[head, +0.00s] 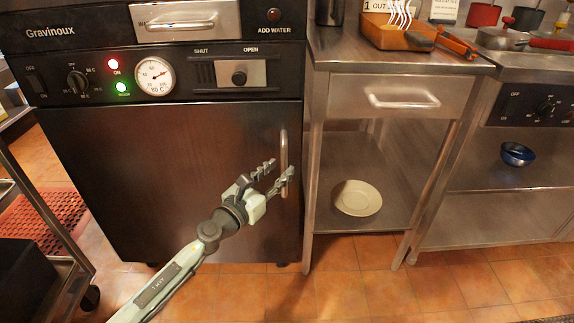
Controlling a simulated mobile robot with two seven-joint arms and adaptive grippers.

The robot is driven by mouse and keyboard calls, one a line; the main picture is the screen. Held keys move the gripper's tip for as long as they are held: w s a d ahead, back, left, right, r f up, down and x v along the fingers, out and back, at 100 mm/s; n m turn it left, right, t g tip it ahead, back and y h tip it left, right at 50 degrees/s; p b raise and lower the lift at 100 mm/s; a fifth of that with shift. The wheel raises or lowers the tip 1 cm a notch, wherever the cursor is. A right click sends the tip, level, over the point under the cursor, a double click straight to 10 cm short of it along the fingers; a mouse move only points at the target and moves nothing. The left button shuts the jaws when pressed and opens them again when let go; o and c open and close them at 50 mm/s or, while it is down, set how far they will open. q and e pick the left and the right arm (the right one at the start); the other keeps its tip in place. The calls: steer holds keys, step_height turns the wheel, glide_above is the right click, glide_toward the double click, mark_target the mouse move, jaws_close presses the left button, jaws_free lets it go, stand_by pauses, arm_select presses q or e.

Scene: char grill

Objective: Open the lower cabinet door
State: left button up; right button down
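The lower cabinet door (160,170) is the wide dark metal front under the Gravinoux control panel. It looks shut. Its vertical metal bar handle (284,148) is near the door's right edge. My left gripper (276,170) reaches up from the lower left in the head view. Its two ridged fingers are spread apart at the lower part of the handle. The right finger overlaps the handle's lower end, and the left finger is to its left, in front of the door. I cannot tell whether either finger touches the handle. My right gripper is out of view.
A steel table (318,110) with a drawer stands close on the right, with a plate (357,198) on its lower shelf. A blue bowl (517,154) sits on a shelf farther right. A rack (50,225) stands at the left. The tiled floor (340,290) in front is clear.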

mark_target(282, 167)
arm_select(q)
steer(key=shift+x, duration=1.2)
steer(key=shift+w+d, duration=0.3)
steer(key=shift+w, duration=0.05)
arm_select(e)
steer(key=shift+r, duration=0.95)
arm_select(q)
steer(key=shift+c, duration=0.5)
steer(key=c, duration=0.7)
jaws_close()
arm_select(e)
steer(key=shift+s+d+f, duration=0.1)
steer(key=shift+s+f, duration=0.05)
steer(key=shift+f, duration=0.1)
